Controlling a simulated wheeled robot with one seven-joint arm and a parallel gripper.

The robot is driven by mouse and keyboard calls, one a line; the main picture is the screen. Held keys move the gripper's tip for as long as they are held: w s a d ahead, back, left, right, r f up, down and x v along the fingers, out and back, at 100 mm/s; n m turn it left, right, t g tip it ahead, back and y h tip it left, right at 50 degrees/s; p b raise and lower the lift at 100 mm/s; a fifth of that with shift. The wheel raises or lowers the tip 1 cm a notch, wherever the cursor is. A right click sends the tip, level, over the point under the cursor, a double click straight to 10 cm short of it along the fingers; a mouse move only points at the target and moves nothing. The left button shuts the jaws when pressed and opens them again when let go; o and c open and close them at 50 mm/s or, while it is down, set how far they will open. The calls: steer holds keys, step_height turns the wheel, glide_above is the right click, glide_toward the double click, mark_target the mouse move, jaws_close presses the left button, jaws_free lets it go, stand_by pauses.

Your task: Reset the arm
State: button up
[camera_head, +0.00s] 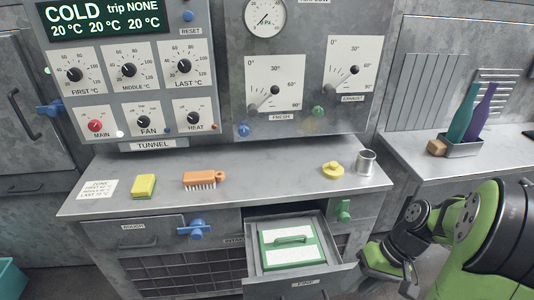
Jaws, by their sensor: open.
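My arm reaches in from the lower right, with green and black links. My gripper (389,277) is low at the right, just right of the open drawer (340,268) and below the counter's front edge. Its fingers are apart and no object shows between them; part of it is cut off by the bottom of the picture. The drawer is pulled out and holds a white panel with a green frame and green handle (290,239).
On the counter (250,192) are a yellow sponge (143,186), an orange brush (204,179), a yellow knobbed piece (333,170) and a metal cup (366,162). A dial panel rises behind.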

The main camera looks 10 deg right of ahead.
steer(key=s+a+r+n+t+h, duration=0.1)
steer(key=s+a+r+t+h, duration=0.3)
steer(key=r, duration=0.3)
steer(key=s+a+r+t+h, duration=0.1)
steer(key=s+a+r+t, duration=0.1)
steer(key=s+a+r, duration=0.35)
step_height(320, 180, up, 15)
steer(key=p, duration=1.4)
steer(key=shift+w+d, duration=0.2)
steer(key=shift+d, duration=0.15)
